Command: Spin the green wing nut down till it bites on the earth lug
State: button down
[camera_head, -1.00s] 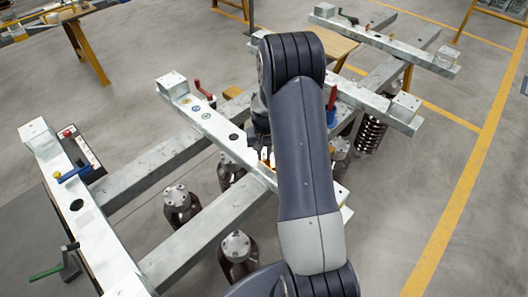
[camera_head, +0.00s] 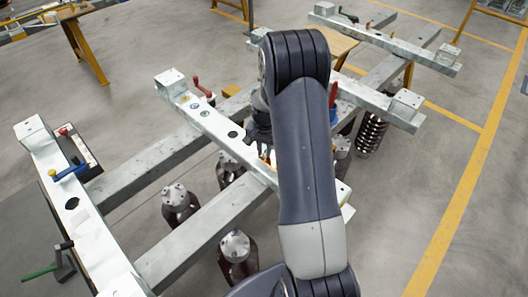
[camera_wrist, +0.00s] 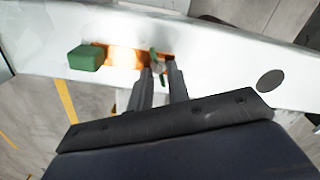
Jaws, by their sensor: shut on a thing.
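The green wing nut (camera_wrist: 153,54) shows in the wrist view at the tips of my gripper, on a pale stud or bolt whose threads are too small to make out. My gripper (camera_wrist: 160,69) is shut on the nut, one finger on each side. The copper-coloured earth lug (camera_wrist: 122,57) lies around and left of the nut on the pale metal beam (camera_wrist: 215,62). Whether the nut touches the lug cannot be told. In the head view my arm hides the nut and most of the gripper.
A green block (camera_wrist: 86,58) stands on the beam left of the fingers. A dark round hole (camera_wrist: 271,80) lies to the right. In the head view, a red-handled lever (camera_head: 202,88) stands on the middle beam, and a blue-handled part (camera_head: 70,172) on the left beam.

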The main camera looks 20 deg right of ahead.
aim_at(265, 155)
jog(key=m+b, duration=0.1)
jog(key=m, duration=0.3)
jog(key=shift+d+m+b, duration=0.1)
jog(key=shift+m+b, duration=0.2)
jog(key=shift+s+m+b, duration=0.15)
jog(key=shift+m+b, duration=0.25)
jog(key=shift+m, duration=1.2)
jog(key=shift+m, duration=0.3)
jog(key=c, duration=1.3)
grip_release()
jog(key=shift+c, duration=0.2)
jog(key=shift+r, duration=0.15)
notch_tip(265, 155, up, 11)
jog(key=shift+f, duration=0.2)
jog(key=shift+f, duration=0.1)
